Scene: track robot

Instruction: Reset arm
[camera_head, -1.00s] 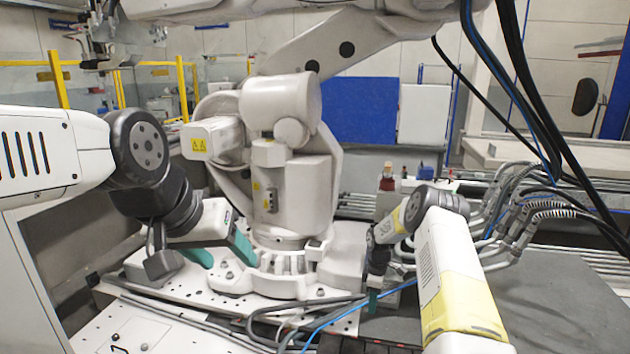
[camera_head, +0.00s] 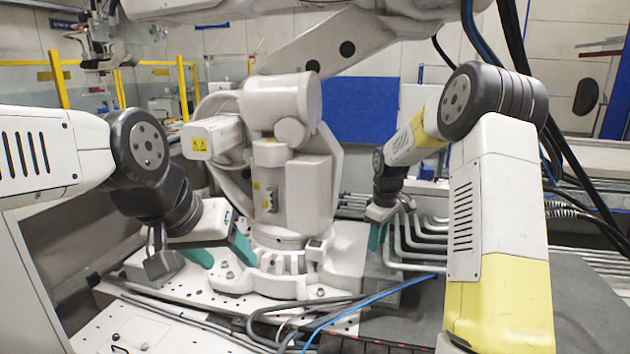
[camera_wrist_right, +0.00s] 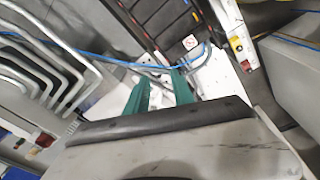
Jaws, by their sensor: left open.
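My left gripper (camera_head: 222,254), with teal fingers, hangs in front of the base of the big white industrial robot. Its fingers are apart and nothing shows between them. My right gripper (camera_head: 377,238) points down to the right of that robot's base, raised on my bent right arm. In the right wrist view my right gripper (camera_wrist_right: 162,76) shows two teal fingers with a gap between them and nothing held.
The white industrial robot (camera_head: 290,190) stands at the centre on a perforated white plate (camera_head: 190,295). Grey bent pipes (camera_head: 425,235) run behind my right arm. Black and blue cables (camera_head: 330,320) lie in front. A dark flat surface (camera_head: 590,310) lies at the right.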

